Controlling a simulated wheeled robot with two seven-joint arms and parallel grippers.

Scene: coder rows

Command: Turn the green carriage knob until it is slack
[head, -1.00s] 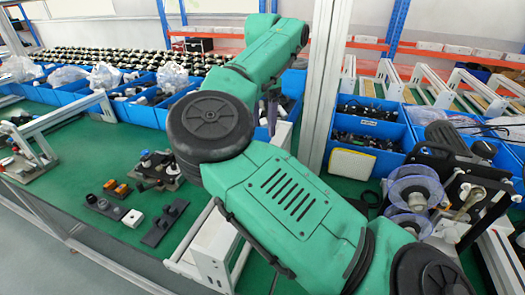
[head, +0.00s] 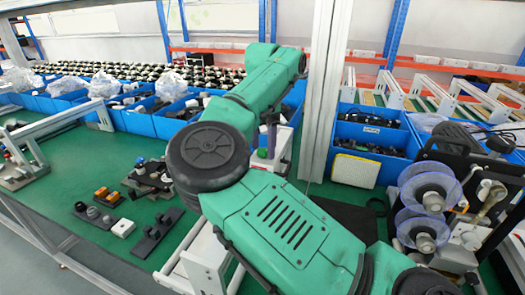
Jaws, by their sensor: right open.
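My right arm, with its green links, fills the middle of the head view. My right gripper (head: 271,134) hangs at the far end of this arm, small and partly behind the arm links, with its fingers pointing down above the green bench. It is open, and I see nothing between its fingers. A machine with two clear reels (head: 425,195), dark plates and a white block (head: 468,238) stands at the right. I cannot make out the green carriage knob for certain; my arm hides part of the bench. My left gripper is not in view.
Blue bins (head: 372,131) line the back of the bench, and a grey upright post (head: 322,90) stands near my gripper. Small fixtures with knobs (head: 103,193) lie at the left front. A white frame (head: 205,262) stands beside my arm. Bare green bench shows at left.

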